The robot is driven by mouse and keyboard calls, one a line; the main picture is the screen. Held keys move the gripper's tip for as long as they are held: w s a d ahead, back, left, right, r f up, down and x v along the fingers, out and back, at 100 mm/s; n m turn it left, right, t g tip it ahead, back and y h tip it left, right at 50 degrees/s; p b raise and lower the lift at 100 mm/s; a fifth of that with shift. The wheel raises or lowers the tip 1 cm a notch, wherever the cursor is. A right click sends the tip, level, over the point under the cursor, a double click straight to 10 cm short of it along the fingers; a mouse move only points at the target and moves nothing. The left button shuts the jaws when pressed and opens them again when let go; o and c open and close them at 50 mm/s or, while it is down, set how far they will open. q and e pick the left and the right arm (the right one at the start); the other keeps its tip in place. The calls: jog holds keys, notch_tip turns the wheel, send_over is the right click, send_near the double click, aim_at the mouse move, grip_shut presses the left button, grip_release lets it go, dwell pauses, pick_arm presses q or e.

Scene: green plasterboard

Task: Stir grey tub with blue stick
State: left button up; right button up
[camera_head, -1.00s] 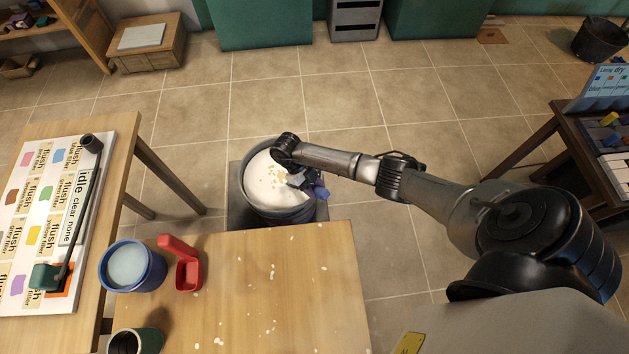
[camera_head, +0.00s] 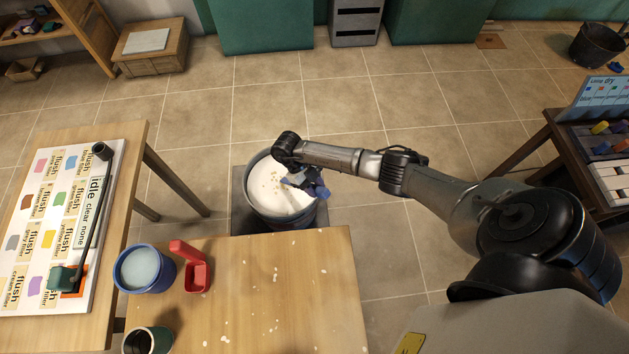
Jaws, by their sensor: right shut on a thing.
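The grey tub (camera_head: 262,207) stands on a dark square base on the floor, beyond the far edge of the near table. It holds a white mass with some tan specks on top. My right arm reaches in from the right, and my right gripper (camera_head: 306,184) is over the right part of the tub's mouth. The stick's lower part is hard to make out against the white contents. My left gripper is not in view.
A label board (camera_head: 50,225) lies on the left table. A right-hand table (camera_head: 562,128) holds coloured items. The tiled floor behind the tub is clear.

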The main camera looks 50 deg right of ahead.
jog(key=shift+r+p, duration=1)
jog(key=shift+r, duration=0.7)
jog(key=shift+r+p, duration=0.1)
jog(key=shift+p, duration=0.2)
notch_tip(320, 180, up, 5)
jog(key=p, duration=0.4)
